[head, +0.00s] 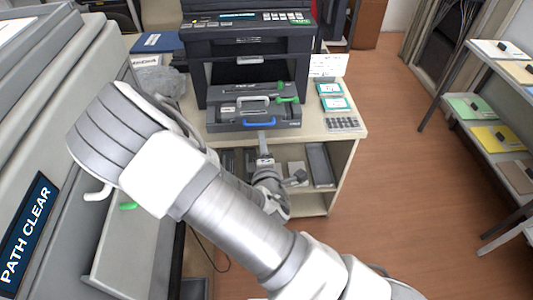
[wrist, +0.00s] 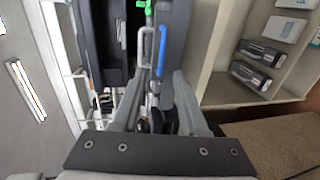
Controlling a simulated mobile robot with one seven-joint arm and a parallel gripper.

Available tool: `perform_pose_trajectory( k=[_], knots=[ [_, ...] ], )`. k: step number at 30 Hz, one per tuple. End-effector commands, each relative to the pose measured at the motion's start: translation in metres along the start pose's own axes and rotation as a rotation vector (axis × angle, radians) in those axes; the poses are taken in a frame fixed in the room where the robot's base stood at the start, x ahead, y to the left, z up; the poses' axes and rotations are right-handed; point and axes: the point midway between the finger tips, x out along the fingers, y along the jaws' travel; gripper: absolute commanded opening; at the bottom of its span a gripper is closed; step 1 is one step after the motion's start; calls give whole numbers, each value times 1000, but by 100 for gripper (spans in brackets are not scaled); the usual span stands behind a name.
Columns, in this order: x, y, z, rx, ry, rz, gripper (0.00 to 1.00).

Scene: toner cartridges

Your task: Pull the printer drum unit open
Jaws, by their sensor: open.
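The black printer (head: 247,47) stands on a beige cabinet. At its lower front is the dark drum unit (head: 222,118), with a blue handle (head: 259,122) on its front face, a grey handle (head: 252,99) above and green levers (head: 287,99). My gripper (head: 264,139) is just below and in front of the blue handle; the head view hides its fingers' exact spacing. In the wrist view, my gripper (wrist: 158,74) is open, and the blue handle (wrist: 162,50) lies ahead of and between the fingertips. I cannot tell whether they touch it.
The cabinet top (head: 348,109) holds small cards and a keypad-like tray (head: 342,124) to the right. Open shelves below hold dark boxes (head: 319,164). A large grey machine (head: 50,90) stands close on the left. The wooden floor (head: 400,190) on the right is clear up to a shelf rack.

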Motion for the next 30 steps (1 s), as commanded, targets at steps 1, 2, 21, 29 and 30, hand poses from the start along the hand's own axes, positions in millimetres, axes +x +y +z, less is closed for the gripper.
perform_pose_trajectory(
  k=[1,2,21,29,30],
  knots=[
    [-3,5,1,-3,-1,-4,43],
    [-4,5,2,-2,-1,-4,43],
    [-65,0,4,3,0,-9,43],
    [-70,-3,5,4,0,-8,43],
    [-70,-3,5,4,0,-7,43]
  ],
)
